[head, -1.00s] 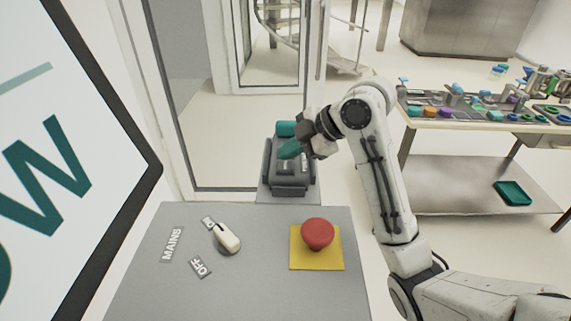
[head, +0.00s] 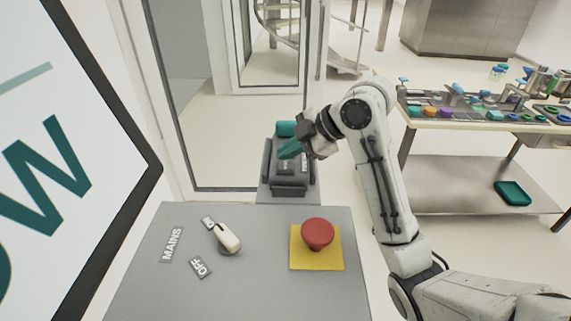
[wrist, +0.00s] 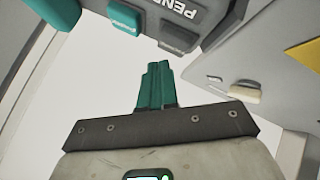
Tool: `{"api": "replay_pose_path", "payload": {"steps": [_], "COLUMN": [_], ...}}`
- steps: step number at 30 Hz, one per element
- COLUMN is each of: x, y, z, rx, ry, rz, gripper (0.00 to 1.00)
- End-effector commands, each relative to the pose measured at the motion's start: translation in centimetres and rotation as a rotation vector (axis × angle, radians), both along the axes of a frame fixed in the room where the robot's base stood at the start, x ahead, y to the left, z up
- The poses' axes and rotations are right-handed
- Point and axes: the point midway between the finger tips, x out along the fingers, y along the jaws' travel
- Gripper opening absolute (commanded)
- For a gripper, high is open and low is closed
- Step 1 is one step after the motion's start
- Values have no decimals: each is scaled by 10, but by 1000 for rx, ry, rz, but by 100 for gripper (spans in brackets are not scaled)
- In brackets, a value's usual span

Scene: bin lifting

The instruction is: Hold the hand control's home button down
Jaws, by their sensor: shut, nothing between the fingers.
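The hand control (head: 289,183) appears to be the dark grey unit on a grey stand beyond the panel, with a teal block (head: 286,129) at its far end. In the wrist view, part of a grey body lettered "PEN" (wrist: 205,22) shows at the top, beside a teal block (wrist: 125,15) and a grey block (wrist: 178,38). My gripper (head: 284,154) has its teal fingers closed together and empty, over the unit in the head view. The fingers also show in the wrist view (wrist: 157,68). I cannot tell which part is the home button, or whether the fingertips touch anything.
A grey panel (head: 265,286) in front carries a red mushroom button (head: 317,233) on a yellow plate and a cream lever switch (head: 228,238) by "MAINS" and "OFF" labels. A large screen (head: 60,150) stands left. A bench (head: 440,124) with small parts stands right.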

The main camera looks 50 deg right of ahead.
Motion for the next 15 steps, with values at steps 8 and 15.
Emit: {"api": "replay_pose_path", "payload": {"steps": [8, 15], "x": [0, 0], "y": [1, 0], "z": [-9, -8], "rx": [1, 0], "ry": [0, 0], "rz": [1, 0], "gripper": [0, 0]}}
